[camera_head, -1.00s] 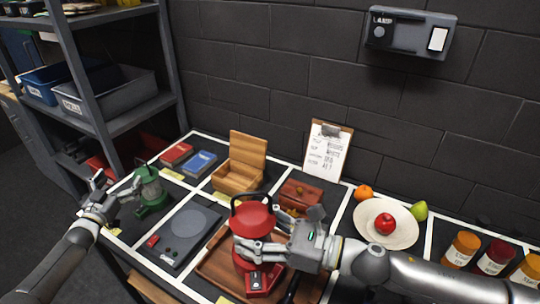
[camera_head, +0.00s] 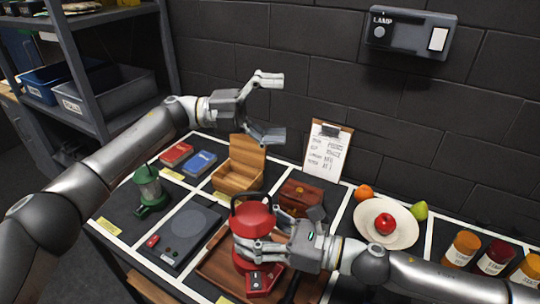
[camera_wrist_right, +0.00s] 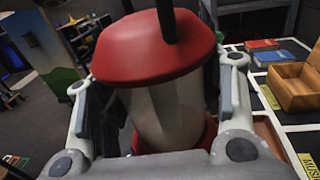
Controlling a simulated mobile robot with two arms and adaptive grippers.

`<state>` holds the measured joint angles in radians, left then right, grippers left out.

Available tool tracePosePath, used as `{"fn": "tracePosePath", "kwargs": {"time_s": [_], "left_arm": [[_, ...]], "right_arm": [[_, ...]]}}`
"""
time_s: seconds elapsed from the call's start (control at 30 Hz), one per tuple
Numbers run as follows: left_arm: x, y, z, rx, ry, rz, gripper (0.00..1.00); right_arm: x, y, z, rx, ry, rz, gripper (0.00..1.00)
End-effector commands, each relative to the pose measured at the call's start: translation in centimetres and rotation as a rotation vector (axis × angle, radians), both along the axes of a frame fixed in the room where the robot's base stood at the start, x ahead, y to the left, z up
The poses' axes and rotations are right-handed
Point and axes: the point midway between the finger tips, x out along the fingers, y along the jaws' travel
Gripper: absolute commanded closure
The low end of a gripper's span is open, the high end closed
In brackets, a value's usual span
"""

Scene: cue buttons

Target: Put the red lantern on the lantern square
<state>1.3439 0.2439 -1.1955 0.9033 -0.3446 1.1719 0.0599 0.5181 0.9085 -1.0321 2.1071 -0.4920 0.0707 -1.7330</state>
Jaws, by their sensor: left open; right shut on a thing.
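The red lantern (camera_head: 252,217), with a red cap, dark handle and red base, is upright over the wooden tray (camera_head: 213,262). I cannot tell whether its base touches the tray. My right gripper (camera_head: 262,250) is shut around its middle. The right wrist view shows its red cap and pale body (camera_wrist_right: 165,115) between the fingers. My left gripper (camera_head: 271,107) is open and empty, raised above the open wooden box (camera_head: 238,178). A green lantern (camera_head: 150,190) stands in a white-lined square at the table's left. The squares' yellow labels are too small to read, so I cannot pick out the lantern square.
A dark device with a round plate (camera_head: 187,232) lies left of the tray. Red (camera_head: 175,154) and blue (camera_head: 200,162) books, a brown box (camera_head: 299,196), a clipboard (camera_head: 327,150), a fruit plate (camera_head: 400,239) and jars (camera_head: 495,258) stand around. A lamp switch panel (camera_head: 410,31) is on the wall.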

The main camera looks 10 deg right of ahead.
Motion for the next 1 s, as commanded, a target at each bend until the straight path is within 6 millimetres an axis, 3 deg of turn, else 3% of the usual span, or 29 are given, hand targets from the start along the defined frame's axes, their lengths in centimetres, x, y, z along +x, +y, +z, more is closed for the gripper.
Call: {"fn": "tracePosePath", "kwargs": {"time_s": [0.03,0.1,0.2,0.4,0.57,0.7,1.0], "left_arm": [[-2.5,-1.9,0.7,0.061,-0.106,-0.090,0.00],[-5.7,-3.6,0.6,0.153,-0.248,-0.213,0.00],[-9.6,-5.0,-0.2,0.290,-0.442,-0.387,0.00],[-14.5,-4.4,-2.4,0.600,-0.792,-0.735,0.00],[-15.6,-1.6,-3.2,0.884,-1.008,-1.001,0.00],[-15.3,1.0,-2.4,1.115,-1.120,-1.185,0.00],[-14.5,3.9,-0.5,1.366,-1.183,-1.352,0.00]], "right_arm": [[0.0,0.0,0.2,0.002,-0.002,0.001,1.00],[0.0,0.0,0.2,0.002,-0.002,0.001,1.00],[0.0,0.0,0.2,0.002,-0.002,0.001,1.00],[0.0,0.0,0.2,0.002,-0.002,0.001,1.00],[0.0,0.0,0.2,0.002,-0.002,0.001,1.00],[0.0,0.0,0.2,0.002,-0.002,0.001,1.00],[0.0,0.0,0.2,0.002,-0.003,0.001,1.00]]}}
